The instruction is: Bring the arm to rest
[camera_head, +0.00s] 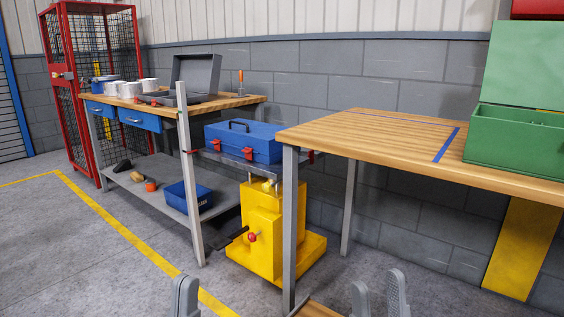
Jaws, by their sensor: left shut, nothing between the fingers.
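My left gripper (185,296) shows at the bottom edge, left of centre, as a grey shape with its fingers together. It holds nothing and is over the grey floor, apart from the furniture. My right gripper (380,297) shows at the bottom edge, right of centre. Its two grey fingers stand apart with nothing seen between them. Most of both arms is below the picture.
A wooden table (360,137) with an open green box (515,140) is at the right. A workbench (240,100), a blue toolbox (240,140) and a yellow stand (268,225) are beyond. A wooden edge (315,309) lies near my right gripper. Floor at left is clear.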

